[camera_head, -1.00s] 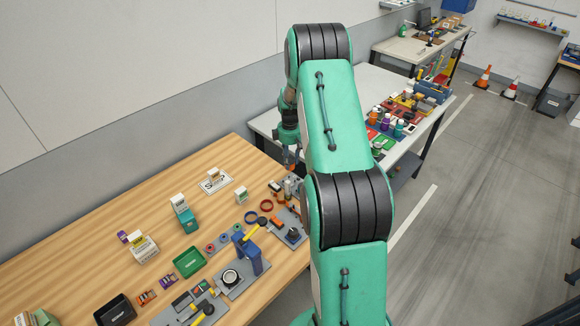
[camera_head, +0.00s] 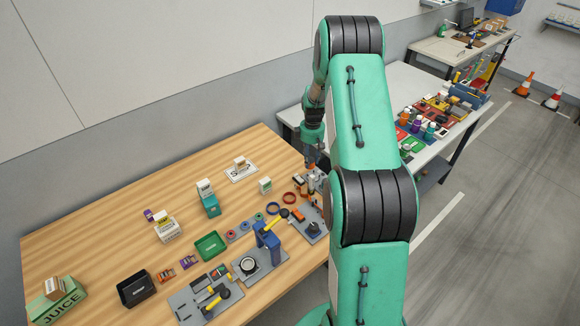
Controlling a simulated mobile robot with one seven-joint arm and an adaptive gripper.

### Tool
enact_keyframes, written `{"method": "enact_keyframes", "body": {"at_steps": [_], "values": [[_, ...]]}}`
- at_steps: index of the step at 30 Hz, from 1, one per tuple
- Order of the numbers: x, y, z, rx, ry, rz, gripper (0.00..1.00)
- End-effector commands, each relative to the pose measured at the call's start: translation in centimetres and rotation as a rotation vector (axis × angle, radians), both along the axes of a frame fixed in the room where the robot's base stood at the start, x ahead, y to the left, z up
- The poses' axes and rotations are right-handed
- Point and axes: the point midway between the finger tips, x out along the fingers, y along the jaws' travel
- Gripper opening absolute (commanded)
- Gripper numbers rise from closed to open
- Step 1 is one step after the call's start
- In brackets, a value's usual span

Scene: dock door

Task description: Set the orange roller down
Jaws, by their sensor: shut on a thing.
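My gripper (camera_head: 312,163) is small in the head view, beyond my green arm, over the far right end of the wooden table (camera_head: 100,217). It points down and is shut on a small orange piece, which looks like the orange roller (camera_head: 311,166). Most of the roller is hidden by the jaws, and I cannot tell whether it touches anything below. Just under it are small parts on a grey fixture (camera_head: 314,229). Another orange piece (camera_head: 298,215) lies on that fixture.
A juice crate (camera_head: 62,301) stands at left. Bare wood lies along the back. A white table (camera_head: 400,84) stands behind.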

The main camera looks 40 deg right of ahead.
Motion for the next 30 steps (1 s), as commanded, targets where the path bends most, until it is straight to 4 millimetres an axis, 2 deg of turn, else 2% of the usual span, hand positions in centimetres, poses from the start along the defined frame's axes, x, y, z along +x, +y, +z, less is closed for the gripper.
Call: {"method": "enact_keyframes", "body": {"at_steps": [1, 9, 15, 19, 30], "values": [[0.1, 1.4, -0.5, 0.002, 0.003, 0.0, 0.0], [0.1, 8.5, -3.5, 0.003, 0.012, -0.037, 0.0], [-0.2, 11.8, -4.7, 0.002, 0.013, -0.056, 0.0], [-0.3, 12.4, -5.0, 0.001, 0.013, -0.062, 0.0], [-0.2, 12.3, -5.1, 0.002, 0.013, -0.062, 0.0]]}}
